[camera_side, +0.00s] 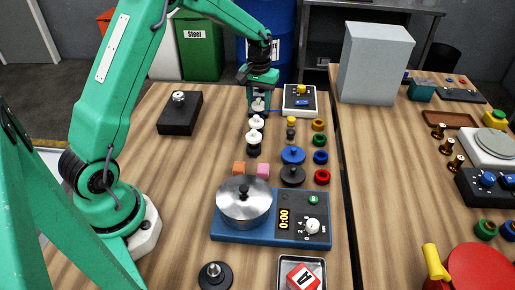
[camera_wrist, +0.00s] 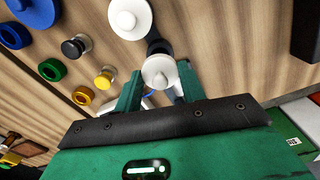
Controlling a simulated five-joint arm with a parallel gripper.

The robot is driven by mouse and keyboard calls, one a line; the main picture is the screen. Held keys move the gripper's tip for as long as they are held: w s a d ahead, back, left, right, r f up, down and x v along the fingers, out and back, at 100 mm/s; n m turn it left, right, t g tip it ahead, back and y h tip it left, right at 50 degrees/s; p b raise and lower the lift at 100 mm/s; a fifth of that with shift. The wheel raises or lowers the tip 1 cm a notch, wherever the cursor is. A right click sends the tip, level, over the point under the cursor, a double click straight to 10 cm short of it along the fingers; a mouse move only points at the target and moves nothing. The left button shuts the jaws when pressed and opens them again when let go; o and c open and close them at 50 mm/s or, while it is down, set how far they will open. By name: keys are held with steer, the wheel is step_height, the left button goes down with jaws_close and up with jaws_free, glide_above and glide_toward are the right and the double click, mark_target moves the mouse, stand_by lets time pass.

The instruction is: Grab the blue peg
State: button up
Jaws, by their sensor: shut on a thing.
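My gripper (camera_side: 258,106) is at the far end of the row of white-topped knobs. Its two fingers are apart, one on each side of a white-topped knob (camera_wrist: 161,72), which it is shut on. In the side view this knob (camera_side: 258,103) shows small between the fingertips. I cannot tell whether it is clear of the table. A thin blue strip (camera_wrist: 148,93) shows beside the knob in the wrist view; I cannot tell what it belongs to. A small blue piece (camera_side: 302,103) lies on a pale panel to the right of the gripper. No clear blue peg shows in the fingers.
Other white-topped knobs (camera_side: 256,122) stand close in front of the gripper. Coloured rings and small knobs (camera_side: 320,157) stand to the right. A black block (camera_side: 180,116) is left, with bare table between.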

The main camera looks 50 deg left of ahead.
step_height(320, 180, up, 3)
steer(key=shift+f, duration=0.1)
steer(key=s+d+r, duration=0.3)
steer(key=d+r, duration=0.3)
steer(key=d, duration=0.5)
steer(key=shift+s+r, duration=0.25)
steer(key=shift+r, duration=0.1)
steer(key=shift+s, duration=0.15)
